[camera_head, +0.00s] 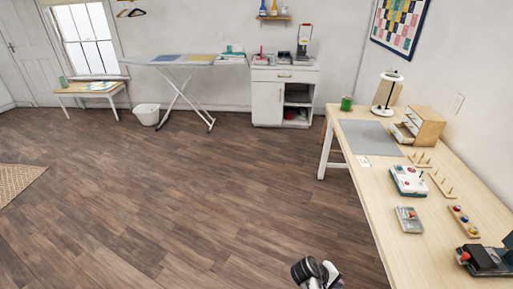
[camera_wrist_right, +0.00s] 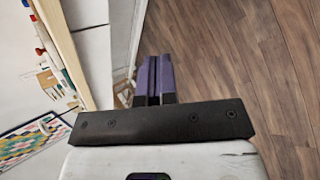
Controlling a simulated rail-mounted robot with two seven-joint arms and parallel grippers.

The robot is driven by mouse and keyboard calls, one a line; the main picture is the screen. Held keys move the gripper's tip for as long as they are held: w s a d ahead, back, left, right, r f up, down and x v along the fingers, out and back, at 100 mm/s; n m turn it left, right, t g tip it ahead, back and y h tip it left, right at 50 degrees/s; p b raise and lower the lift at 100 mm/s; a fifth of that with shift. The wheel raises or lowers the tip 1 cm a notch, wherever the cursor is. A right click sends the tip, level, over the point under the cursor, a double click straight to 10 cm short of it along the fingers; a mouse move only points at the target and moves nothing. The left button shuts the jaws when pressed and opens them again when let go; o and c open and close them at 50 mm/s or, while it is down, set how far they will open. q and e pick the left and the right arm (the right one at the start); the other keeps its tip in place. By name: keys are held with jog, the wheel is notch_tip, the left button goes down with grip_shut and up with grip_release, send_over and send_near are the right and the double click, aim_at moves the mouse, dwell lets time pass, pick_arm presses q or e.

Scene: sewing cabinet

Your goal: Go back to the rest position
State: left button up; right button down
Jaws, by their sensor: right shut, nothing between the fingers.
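My right gripper (camera_wrist_right: 157,62) shows in the right wrist view with its two dark purple fingers side by side, shut and empty. Brown floor lies to the right of the fingers, and a white surface lies to the left. In the head view, a black and white part of my right arm (camera_head: 318,273) shows at the bottom edge, over the floor and left of the long worktable (camera_head: 385,222). It stands apart from everything on the table. My left gripper is not in view.
The wooden floor (camera_head: 190,200) is wide and clear. An ironing board (camera_head: 180,60), a white cabinet (camera_head: 268,100) and a bin (camera_head: 147,114) stand at the back.

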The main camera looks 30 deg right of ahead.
jog(key=w+a+r+m+t+y, duration=0.2)
jog(key=w+a+r+t+y, duration=0.1)
jog(key=w+a+r+t, duration=0.6)
jog(key=s+a+r+n+t+y, duration=0.2)
jog(key=s+a+r+n+y, duration=0.15)
jog(key=s+a+r, duration=0.55)
jog(key=s+a+f+n+g+y+p, duration=0.1)
jog(key=s+a+f+g, duration=0.2)
jog(key=s, duration=0.5)
jog(key=s+a+f+n+y+p, duration=0.1)
jog(key=s+a+f+y, duration=0.15)
jog(key=s+f, duration=0.45)
pick_arm(q)
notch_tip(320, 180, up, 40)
jog(key=p, duration=3.7)
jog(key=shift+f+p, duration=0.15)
jog(key=shift+p, duration=0.2)
pick_arm(e)
notch_tip(320, 180, up, 40)
jog(key=s+h, duration=0.1)
jog(key=shift+a, duration=0.15)
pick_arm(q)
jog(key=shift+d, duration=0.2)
pick_arm(e)
jog(key=shift+r+m, duration=0.1)
jog(key=shift+m, duration=0.15)
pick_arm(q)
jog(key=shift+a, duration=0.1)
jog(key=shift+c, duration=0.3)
